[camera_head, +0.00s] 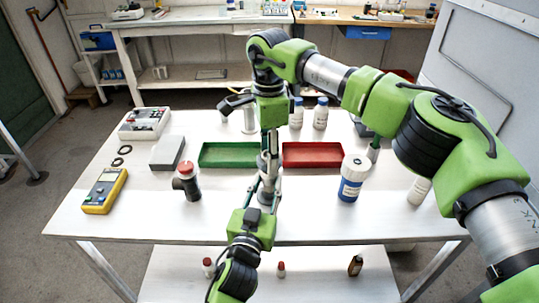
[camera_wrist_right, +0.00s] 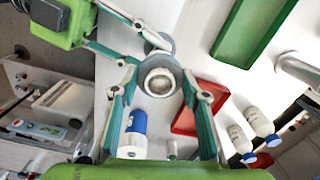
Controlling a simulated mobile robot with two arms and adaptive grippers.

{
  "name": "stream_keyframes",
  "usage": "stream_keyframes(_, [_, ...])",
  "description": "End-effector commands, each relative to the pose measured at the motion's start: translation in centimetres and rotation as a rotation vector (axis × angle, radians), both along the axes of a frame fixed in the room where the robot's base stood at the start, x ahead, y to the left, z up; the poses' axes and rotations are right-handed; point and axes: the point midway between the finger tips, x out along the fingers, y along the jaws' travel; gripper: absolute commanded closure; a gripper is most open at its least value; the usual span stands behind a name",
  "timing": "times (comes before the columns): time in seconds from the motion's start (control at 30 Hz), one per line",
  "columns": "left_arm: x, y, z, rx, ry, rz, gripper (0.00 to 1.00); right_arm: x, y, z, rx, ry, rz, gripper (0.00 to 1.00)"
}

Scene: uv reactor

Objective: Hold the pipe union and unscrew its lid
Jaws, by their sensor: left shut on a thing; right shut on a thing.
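The grey pipe union (camera_head: 268,168) stands upright between my two grippers, near the middle of the white table. In the right wrist view its round lid (camera_wrist_right: 158,76) faces the camera as a grey ring with a pale centre. My right gripper (camera_wrist_right: 162,82) comes from above and is shut on the lid, one green finger on each side. My left gripper (camera_head: 267,187) reaches in from the front and is shut on the union's lower body, which shows partly in the right wrist view (camera_wrist_right: 157,42). The contact points are partly hidden by the fingers.
A green tray (camera_head: 227,165) and a red tray (camera_head: 312,165) flank the union behind. A yellow meter (camera_head: 105,191) lies far left. The front table strip is mostly clear.

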Motion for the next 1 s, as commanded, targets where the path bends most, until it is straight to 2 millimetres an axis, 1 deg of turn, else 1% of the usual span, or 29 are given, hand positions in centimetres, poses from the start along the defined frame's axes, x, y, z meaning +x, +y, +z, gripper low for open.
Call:
stream_keyframes(0.17, [0.0,0.0,-0.1,0.000,0.002,0.001,1.00,0.0,0.0,0.1,0.000,-0.001,0.000,0.84])
stream_keyframes(0.23, [0.0,0.0,-0.1,0.000,0.002,0.001,1.00,0.0,0.0,0.5,0.000,-0.002,0.000,0.84])
stream_keyframes(0.53, [0.0,0.0,-0.1,0.000,0.002,0.001,1.00,0.0,0.1,3.9,0.000,-0.002,0.001,0.84])
stream_keyframes(0.73, [0.0,0.0,-0.1,0.000,0.002,0.001,1.00,0.0,0.0,4.0,0.000,0.000,0.001,0.84])
stream_keyframes(0.77, [0.0,0.0,-0.1,0.000,0.002,0.001,0.70,0.0,0.0,4.0,0.000,0.000,0.001,0.84])
stream_keyframes(0.8, [0.0,0.0,-0.1,0.000,0.002,0.001,0.59,0.0,0.0,4.0,0.000,0.000,0.000,0.84])
stream_keyframes(0.83, [0.0,0.0,-0.1,0.000,0.002,0.001,0.53,0.0,0.0,4.0,0.000,0.000,0.000,0.84])
stream_keyframes(1.0, [0.0,0.0,-0.1,0.000,0.001,0.000,0.53,0.0,0.0,4.0,0.000,0.000,0.000,0.84])
